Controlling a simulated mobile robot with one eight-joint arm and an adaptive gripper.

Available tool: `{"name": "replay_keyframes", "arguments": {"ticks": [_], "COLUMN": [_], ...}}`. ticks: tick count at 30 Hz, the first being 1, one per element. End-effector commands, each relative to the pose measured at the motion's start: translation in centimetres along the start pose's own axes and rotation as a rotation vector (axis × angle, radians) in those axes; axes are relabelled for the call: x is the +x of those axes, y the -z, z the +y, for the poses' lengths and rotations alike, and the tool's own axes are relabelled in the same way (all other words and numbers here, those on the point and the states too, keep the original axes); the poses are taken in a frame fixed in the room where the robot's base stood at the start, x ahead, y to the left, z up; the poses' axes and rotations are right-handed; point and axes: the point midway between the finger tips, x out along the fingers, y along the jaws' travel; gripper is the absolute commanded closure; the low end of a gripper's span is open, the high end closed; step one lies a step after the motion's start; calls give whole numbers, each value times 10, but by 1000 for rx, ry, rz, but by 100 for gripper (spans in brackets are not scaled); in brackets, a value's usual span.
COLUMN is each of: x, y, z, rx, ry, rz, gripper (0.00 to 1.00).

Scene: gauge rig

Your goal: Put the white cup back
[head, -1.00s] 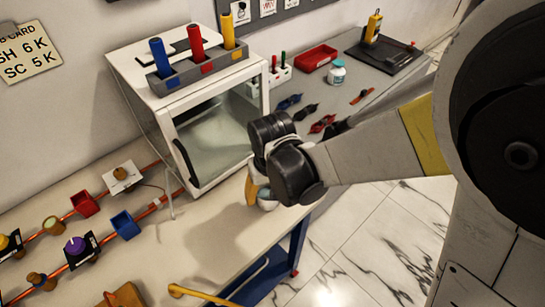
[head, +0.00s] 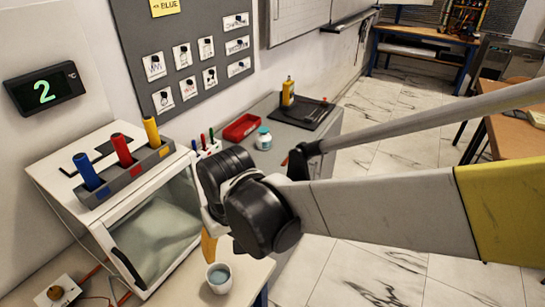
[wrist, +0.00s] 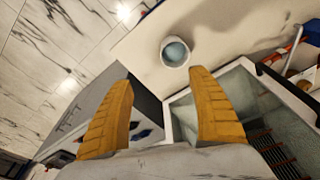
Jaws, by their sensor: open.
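The white cup (head: 219,277) stands upright near the front edge of the light table, with something pale blue-grey inside it. In the wrist view the cup (wrist: 175,52) lies ahead of and between the fingertips, apart from them. My gripper (wrist: 160,80) is open, with its two yellow fingers spread and nothing between them. In the head view one yellow finger (head: 209,247) shows just above and left of the cup; the rest of the gripper is hidden behind my wrist.
A white glass-fronted cabinet (head: 150,235) stands left of the cup, with a rack of blue, red and yellow cylinders (head: 125,172) on top. A red tray (head: 241,127), a blue-white jar (head: 263,139) and a yellow device (head: 288,92) are on the grey bench behind. Marble floor lies right.

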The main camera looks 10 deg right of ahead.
Motion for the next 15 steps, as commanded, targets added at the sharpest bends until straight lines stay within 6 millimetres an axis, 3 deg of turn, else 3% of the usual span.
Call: {"name": "replay_keyframes", "arguments": {"ticks": [1, 6, 10, 15], "x": [-14, -60, -82, -95], "y": [-8, -43, -74, -104], "z": [23, 96, 137, 166], "rx": [43, 187, 280, 356], "ry": [-6, -47, -95, -149], "rz": [35, 192, 303, 396], "gripper": [31, 31, 31, 31]}}
